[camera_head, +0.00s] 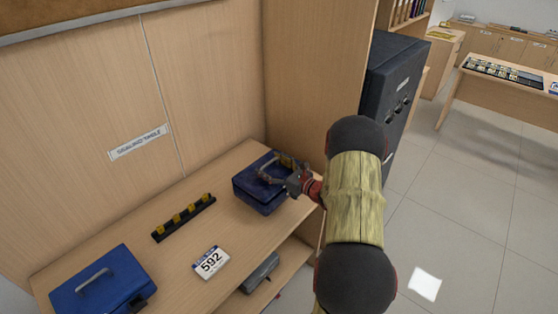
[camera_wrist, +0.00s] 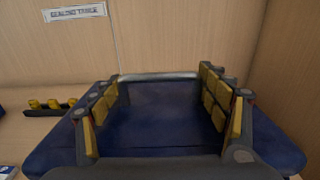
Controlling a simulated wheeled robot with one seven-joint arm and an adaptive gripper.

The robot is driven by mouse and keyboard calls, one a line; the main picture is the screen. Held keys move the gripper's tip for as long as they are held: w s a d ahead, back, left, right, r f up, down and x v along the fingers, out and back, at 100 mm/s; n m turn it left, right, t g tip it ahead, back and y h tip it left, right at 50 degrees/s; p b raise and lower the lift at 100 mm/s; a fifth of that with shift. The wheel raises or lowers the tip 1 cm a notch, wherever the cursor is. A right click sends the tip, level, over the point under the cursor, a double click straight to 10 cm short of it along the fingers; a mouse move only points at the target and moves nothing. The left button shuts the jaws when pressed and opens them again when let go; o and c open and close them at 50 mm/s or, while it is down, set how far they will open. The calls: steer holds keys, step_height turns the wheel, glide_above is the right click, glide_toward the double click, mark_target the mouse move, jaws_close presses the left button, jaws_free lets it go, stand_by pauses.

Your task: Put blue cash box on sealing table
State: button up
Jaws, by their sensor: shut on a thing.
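A dark blue cash box (camera_head: 262,197) is at the right end of the sealing table (camera_head: 238,232), near the back corner. My gripper (camera_head: 279,168) is over its top, with its fingers closed on the box. In the wrist view, the yellow-padded fingers stand on either side of the blue lid (camera_wrist: 160,125), and a silver handle bar crosses between them. The box looks level; whether its underside touches the tabletop cannot be told. A second blue cash box (camera_head: 105,285) with a grey handle lies at the table's front left.
A black rack with yellow pieces (camera_head: 184,217) and a card marked 592 (camera_head: 211,262) lie between the boxes. A sign reading "SEALING TABLE" (camera_head: 139,142) is on the wall. A wooden panel and dark safe (camera_head: 393,85) stand right of the table. A grey item (camera_head: 261,272) is on the lower shelf.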

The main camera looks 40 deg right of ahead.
steer(key=shift+w+a+f+b, duration=0.3)
steer(key=shift+w+a+f, duration=0.2)
steer(key=shift+a+f, duration=0.25)
steer(key=shift+w+f+b, duration=0.1)
steer(key=shift+f+b, duration=0.65)
steer(key=shift+f, duration=0.95)
steer(key=o, duration=2)
steer(key=shift+a+f, duration=0.15)
steer(key=shift+f, duration=0.1)
steer(key=shift+o, duration=0.4)
steer(key=shift+s+r, duration=0.1)
steer(key=shift+s, duration=0.1)
